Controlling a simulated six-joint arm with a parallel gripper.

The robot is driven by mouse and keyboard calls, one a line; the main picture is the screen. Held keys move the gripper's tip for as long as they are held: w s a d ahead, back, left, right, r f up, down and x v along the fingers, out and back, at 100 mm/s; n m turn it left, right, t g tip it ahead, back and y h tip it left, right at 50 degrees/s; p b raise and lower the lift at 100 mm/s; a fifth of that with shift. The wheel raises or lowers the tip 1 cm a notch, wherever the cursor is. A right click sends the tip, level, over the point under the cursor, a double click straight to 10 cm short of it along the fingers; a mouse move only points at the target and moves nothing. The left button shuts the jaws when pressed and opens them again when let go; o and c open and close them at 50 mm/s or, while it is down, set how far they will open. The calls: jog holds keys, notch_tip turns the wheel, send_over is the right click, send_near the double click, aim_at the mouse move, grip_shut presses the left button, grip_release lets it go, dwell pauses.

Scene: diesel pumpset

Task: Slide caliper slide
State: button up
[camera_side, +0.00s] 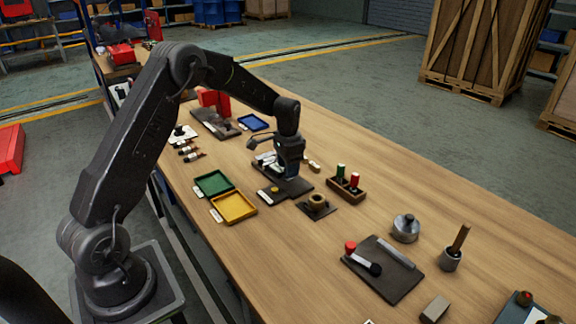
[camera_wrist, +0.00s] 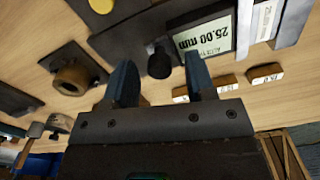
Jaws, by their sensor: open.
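The caliper shows in the wrist view as a dark slide body with a display (camera_wrist: 205,42) that reads 25.00 mm upside down. A light metal beam (camera_wrist: 265,22) lies at its right. A round black knob (camera_wrist: 158,62) stands out from the slide. My gripper (camera_wrist: 161,82) is open, with one blue-grey finger on each side of the knob in the picture. I cannot tell whether the fingers touch it. In the side view my gripper (camera_side: 290,170) points down over the caliper's dark base plate (camera_side: 292,188) and hides much of the caliper.
Small labelled blocks (camera_wrist: 228,80) lie close by. A ring on a dark plate (camera_side: 317,203), a wooden holder with green and red pegs (camera_side: 347,187), and green and yellow trays (camera_side: 234,207) surround the caliper. Bare table (camera_side: 300,262) lies toward the front.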

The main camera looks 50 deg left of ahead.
grip_shut()
dwell(0.5)
